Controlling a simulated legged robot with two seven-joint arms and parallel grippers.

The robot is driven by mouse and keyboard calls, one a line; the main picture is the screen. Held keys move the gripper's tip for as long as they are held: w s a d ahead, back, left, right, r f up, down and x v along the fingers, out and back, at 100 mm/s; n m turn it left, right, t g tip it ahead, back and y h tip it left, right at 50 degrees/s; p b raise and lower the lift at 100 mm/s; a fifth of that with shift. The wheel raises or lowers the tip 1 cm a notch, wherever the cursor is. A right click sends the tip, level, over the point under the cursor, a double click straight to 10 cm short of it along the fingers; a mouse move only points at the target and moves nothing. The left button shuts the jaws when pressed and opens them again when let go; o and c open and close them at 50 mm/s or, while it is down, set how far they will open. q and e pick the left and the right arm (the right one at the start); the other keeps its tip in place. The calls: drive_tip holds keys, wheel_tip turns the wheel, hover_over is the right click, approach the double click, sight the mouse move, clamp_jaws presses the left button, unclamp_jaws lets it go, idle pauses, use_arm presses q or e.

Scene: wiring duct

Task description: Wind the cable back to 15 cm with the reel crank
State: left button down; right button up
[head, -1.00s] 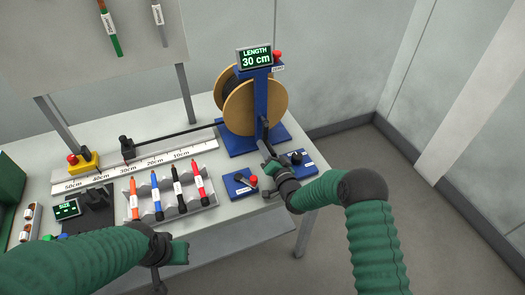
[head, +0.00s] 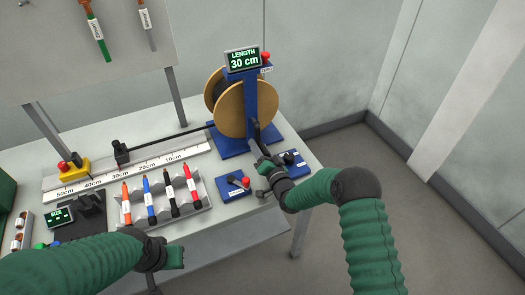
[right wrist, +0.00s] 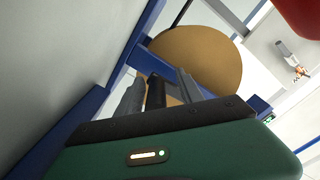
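The cable reel (head: 229,108) has tan discs on a blue stand (head: 234,146) at the table's back right. A display (head: 243,60) above it reads LENGTH 30 cm. The dark crank (head: 256,132) is on the reel's near right side. My right gripper (head: 262,160) is at the crank. In the right wrist view its two grey fingers (right wrist: 160,92) stand on either side of the black crank handle (right wrist: 155,92), with a gap showing beside it. The black cable (head: 168,138) runs left from the reel above the ruler (head: 130,171). My left gripper (head: 174,257) is low over the front edge; its fingers are unclear.
A rack of several markers (head: 165,205) lies in front of the ruler. Two blue control boxes (head: 234,186) (head: 291,161) flank my right gripper. A yellow box with a red button (head: 73,171) stands at the ruler's left end. The floor to the right is clear.

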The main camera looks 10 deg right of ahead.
drive_tip(key=b+v, duration=0.1)
drive_tip(key=v, duration=1.5)
drive_tip(key=shift+s+d, duration=0.2)
drive_tip(key=shift+s, duration=0.15)
